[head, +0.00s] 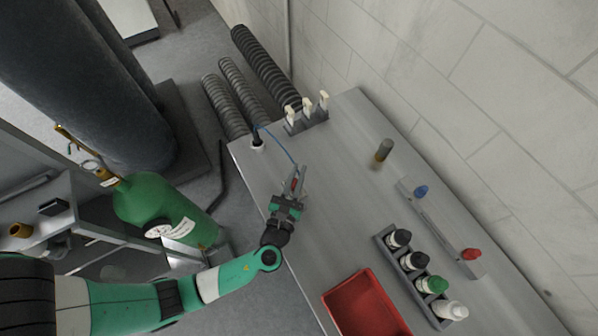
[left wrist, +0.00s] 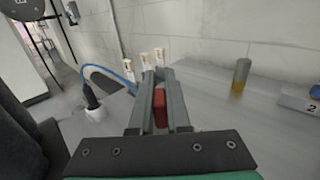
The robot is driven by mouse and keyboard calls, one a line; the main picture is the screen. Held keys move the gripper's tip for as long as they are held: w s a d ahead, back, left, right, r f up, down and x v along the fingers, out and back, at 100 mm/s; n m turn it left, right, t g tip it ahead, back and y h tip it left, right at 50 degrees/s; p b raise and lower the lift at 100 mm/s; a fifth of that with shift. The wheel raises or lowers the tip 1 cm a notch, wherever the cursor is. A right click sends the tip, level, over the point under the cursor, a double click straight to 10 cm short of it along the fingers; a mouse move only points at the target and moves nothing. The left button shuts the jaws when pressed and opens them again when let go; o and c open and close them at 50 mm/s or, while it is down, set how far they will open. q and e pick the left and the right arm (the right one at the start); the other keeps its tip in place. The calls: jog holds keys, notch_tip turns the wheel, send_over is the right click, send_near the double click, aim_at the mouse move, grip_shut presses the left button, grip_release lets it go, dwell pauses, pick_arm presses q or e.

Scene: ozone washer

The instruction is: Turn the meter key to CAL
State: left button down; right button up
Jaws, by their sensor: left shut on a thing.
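My left gripper (head: 293,184) is over the left part of the grey bench and shut on a small red piece. In the left wrist view the red piece (left wrist: 159,108) stands between the two grey fingers (left wrist: 158,100). It may be the meter key, but its markings cannot be read. The meter's face and any CAL mark cannot be made out; the gripper covers that spot. A blue cable (head: 277,140) runs from a black probe in a white cup (head: 257,145) toward the gripper, and it also shows in the left wrist view (left wrist: 107,74). My right gripper is not in view.
A rack with white-topped pieces (head: 306,117) stands at the bench's far end. A grey-and-gold cylinder (head: 383,150), a holder with blue and red knobs (head: 433,222), a bottle rack (head: 414,270) and a red tray (head: 364,302) lie to the right. A green tank (head: 160,205) stands left.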

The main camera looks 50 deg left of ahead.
pick_arm(q)
jog(key=shift+a+y, duration=0.1)
jog(key=shift+y, duration=0.2)
jog(key=c, duration=0.9)
grip_release()
jog(key=shift+s, duration=0.1)
